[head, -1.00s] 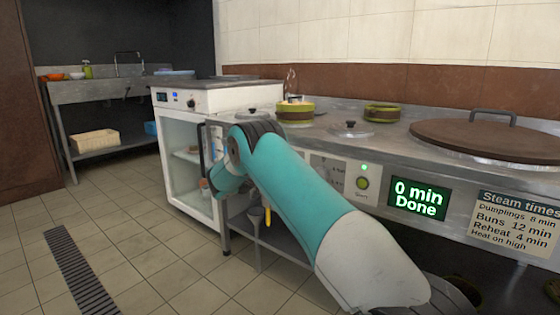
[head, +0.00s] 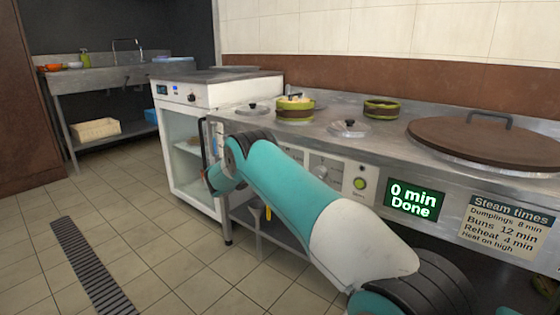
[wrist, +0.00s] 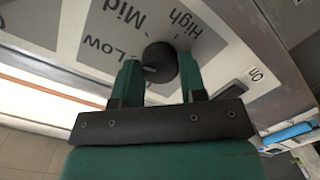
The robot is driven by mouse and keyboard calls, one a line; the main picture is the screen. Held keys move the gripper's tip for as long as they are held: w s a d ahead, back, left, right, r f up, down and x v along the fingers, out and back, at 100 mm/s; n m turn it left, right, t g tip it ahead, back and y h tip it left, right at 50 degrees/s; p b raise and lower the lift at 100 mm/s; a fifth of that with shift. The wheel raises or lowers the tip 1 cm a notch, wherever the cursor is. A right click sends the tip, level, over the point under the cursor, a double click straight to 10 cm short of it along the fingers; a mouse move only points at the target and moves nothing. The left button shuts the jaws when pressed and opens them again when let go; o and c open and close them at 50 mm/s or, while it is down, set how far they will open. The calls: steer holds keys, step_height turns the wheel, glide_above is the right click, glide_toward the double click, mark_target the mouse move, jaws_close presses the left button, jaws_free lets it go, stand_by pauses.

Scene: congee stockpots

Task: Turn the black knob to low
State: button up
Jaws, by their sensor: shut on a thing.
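The black knob (wrist: 162,62) is in the wrist view, on a white panel with grey label patches reading Low, Mid and High. My gripper (wrist: 158,72) has one green finger on each side of the knob and is shut on it. A small grey mark shows on the knob's side towards Low, but I cannot tell for sure which setting it points at. In the head view my arm hides the gripper and this knob.
A green-lit button (head: 360,184) and a display (head: 414,200) reading "0 min Done" are on the counter front. A white glass-fronted cabinet (head: 205,95) is left. The floor at left is clear.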

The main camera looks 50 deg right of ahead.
steer(key=shift+w+d+r+n, duration=0.1)
steer(key=shift+r+n, duration=0.05)
steer(key=shift+n, duration=1.35)
steer(key=shift+n+p, duration=0.3)
steer(key=o, duration=0.9)
steer(key=shift+g, duration=0.3)
